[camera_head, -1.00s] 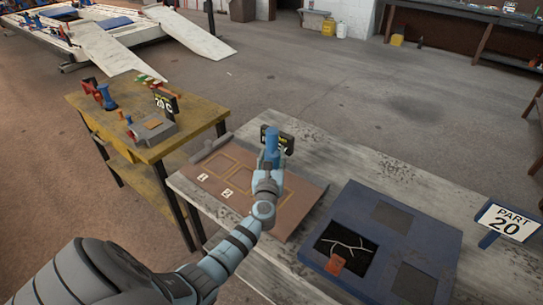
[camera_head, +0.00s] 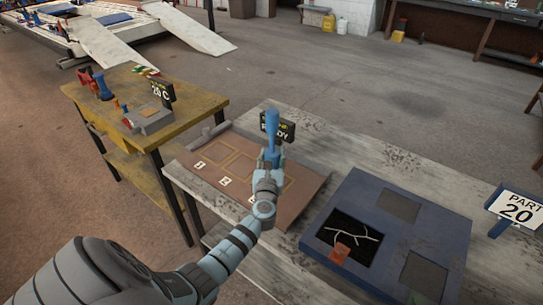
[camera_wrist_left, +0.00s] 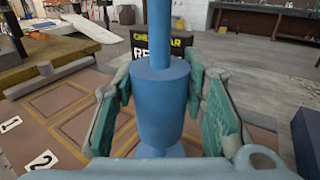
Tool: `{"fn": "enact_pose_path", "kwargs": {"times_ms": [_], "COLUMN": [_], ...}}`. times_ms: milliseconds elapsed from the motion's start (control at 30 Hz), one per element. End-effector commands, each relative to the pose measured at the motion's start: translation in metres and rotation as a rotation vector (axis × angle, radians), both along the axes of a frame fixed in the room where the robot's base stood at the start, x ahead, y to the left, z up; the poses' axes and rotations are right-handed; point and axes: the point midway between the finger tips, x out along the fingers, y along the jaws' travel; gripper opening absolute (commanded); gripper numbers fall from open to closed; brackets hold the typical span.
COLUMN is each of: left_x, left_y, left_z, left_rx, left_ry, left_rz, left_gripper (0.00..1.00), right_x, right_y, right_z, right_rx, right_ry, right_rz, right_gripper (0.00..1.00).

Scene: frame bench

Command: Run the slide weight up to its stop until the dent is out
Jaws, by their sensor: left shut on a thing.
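My left gripper (camera_head: 268,160) is shut on the blue slide weight (camera_wrist_left: 160,105), a thick upright cylinder between its green finger pads in the left wrist view. A thinner blue rod (camera_wrist_left: 172,30) rises from the weight's top. In the head view, a wider blue top end (camera_head: 272,118) stands above my gripper, with a narrower length below it. In the left wrist view, a narrow blue neck and wider foot show under the weight. What the tool's lower end touches is hidden in the head view. I cannot make out a dent. My right gripper is not in view.
A brown board (camera_head: 190,160) with outlined, numbered places lies on the worn bench (camera_head: 330,150), with a dark sign (camera_head: 285,127) behind the tool. A blue panel (camera_head: 425,228) with dark squares and a "PART 20" sign (camera_head: 515,207) are right. A yellow table (camera_head: 195,90) stands left.

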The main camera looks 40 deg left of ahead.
Motion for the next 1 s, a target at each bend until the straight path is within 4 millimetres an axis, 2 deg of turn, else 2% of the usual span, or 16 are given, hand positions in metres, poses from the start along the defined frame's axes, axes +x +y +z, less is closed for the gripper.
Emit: {"fn": "enact_pose_path", "kwargs": {"times_ms": [333, 367, 500, 833, 933, 1000], "left_x": [0.000, 0.000, 0.000, -0.002, -0.012, -0.026], "left_y": [0.000, 0.000, 0.000, -0.001, -0.008, -0.017], "left_z": [-0.023, -0.023, -0.021, -0.021, -0.021, -0.022], "left_rx": [0.001, 0.001, 0.001, 0.001, 0.001, -0.001], "left_ry": [-0.002, -0.002, -0.001, -0.001, -0.001, 0.000], "left_rz": [0.000, 0.000, 0.000, 0.000, -0.001, -0.002], "left_gripper": [0.00, 0.40, 0.62, 0.62, 0.62, 0.62], "right_x": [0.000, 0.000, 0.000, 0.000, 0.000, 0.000], "right_y": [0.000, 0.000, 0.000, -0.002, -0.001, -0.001], "right_z": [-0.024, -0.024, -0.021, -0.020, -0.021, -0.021], "right_rx": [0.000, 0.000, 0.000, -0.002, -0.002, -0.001], "right_ry": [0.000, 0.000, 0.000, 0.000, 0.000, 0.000], "right_rz": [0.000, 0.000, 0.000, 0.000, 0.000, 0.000], "right_gripper": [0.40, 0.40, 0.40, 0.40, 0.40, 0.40]}}
